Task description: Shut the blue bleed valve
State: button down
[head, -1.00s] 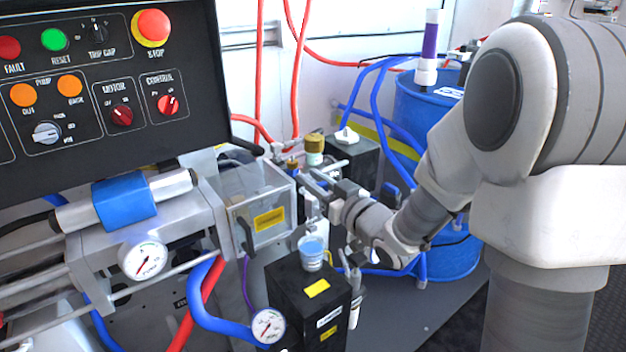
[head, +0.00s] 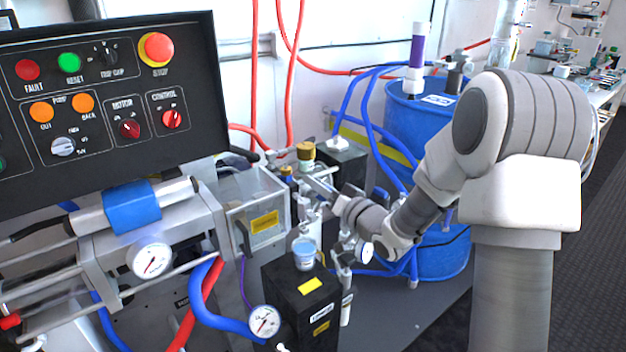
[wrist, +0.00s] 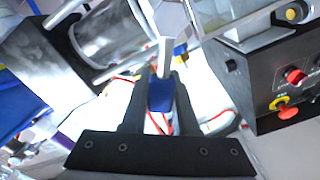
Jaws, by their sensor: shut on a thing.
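My gripper (wrist: 160,100) is shut on a small dark blue handle (wrist: 161,92), which I take to be the blue bleed valve's. The handle sits between the two black fingers, with a pale metal bar (wrist: 165,55) just beyond it. In the head view my gripper (head: 312,183) reaches in from the right among the metal fittings, beside the clear box. The handle is hidden or too small to make out there, and I cannot tell whether the valve is open or shut.
A brass-capped fitting (head: 306,151) stands just behind my gripper. A clear box (head: 257,215) is to its left, and a black box (head: 303,300) with a cup (head: 304,250) in front. A blue drum (head: 420,115) and hoses lie behind. The control panel (head: 110,95) fills the upper left.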

notch_tip(320, 180, down, 6)
jog(key=w+d+m+p, duration=0.1)
jog(key=m+p, duration=0.4)
jog(key=m, duration=0.6)
jog(key=shift+w+d+r+m, duration=0.2)
jog(key=shift+w+d+m, duration=0.15)
jog(key=shift+d, duration=0.45)
jog(key=c, duration=0.7)
grip_release()
jog(key=shift+f, duration=0.1)
jog(key=p+v, duration=0.2)
jog(key=v, duration=1.5)
jog(key=shift+s+d, duration=0.15)
